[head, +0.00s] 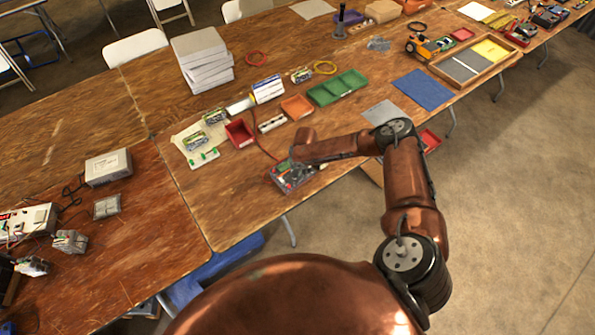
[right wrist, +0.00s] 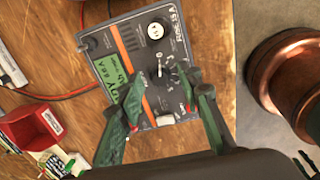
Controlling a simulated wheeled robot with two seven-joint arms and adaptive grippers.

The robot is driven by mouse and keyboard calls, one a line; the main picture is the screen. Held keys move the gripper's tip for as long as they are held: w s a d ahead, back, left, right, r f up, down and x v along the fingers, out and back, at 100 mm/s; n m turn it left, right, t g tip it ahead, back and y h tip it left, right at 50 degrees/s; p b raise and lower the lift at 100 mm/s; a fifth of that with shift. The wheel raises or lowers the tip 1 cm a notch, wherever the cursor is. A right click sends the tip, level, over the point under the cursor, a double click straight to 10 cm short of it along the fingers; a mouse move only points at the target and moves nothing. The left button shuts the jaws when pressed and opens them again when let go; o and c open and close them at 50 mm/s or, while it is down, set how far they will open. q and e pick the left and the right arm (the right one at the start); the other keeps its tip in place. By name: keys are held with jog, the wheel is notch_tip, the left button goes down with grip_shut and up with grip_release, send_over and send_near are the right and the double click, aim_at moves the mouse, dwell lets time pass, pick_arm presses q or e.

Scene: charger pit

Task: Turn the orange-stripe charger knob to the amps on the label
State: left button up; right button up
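The dark grey orange-stripe charger (head: 287,183) lies near the table's front edge in the head view. Contact with the knob cannot be told. It also shows in the head view (head: 296,160). My left gripper is not in view.
A red bin (head: 239,133), a green tray (head: 337,87) and battery packs stand behind the charger. A red cable runs from the charger across the table. Another charger-like box (head: 108,167) is on the left table. Floor lies open beyond the front edge.

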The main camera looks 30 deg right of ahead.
jog(key=shift+f, duration=0.1)
jog(key=shift+c, duration=0.6)
grip_shut()
jog(key=m+p, duration=0.3)
jog(key=m, duration=0.2)
jog(key=m+p, duration=0.2)
jog(key=m, duration=0.1)
jog(key=shift+a+m, duration=0.1)
jog(key=shift+m, duration=0.3)
jog(key=shift+m+p, duration=0.75)
jog(key=shift+m, duration=0.65)
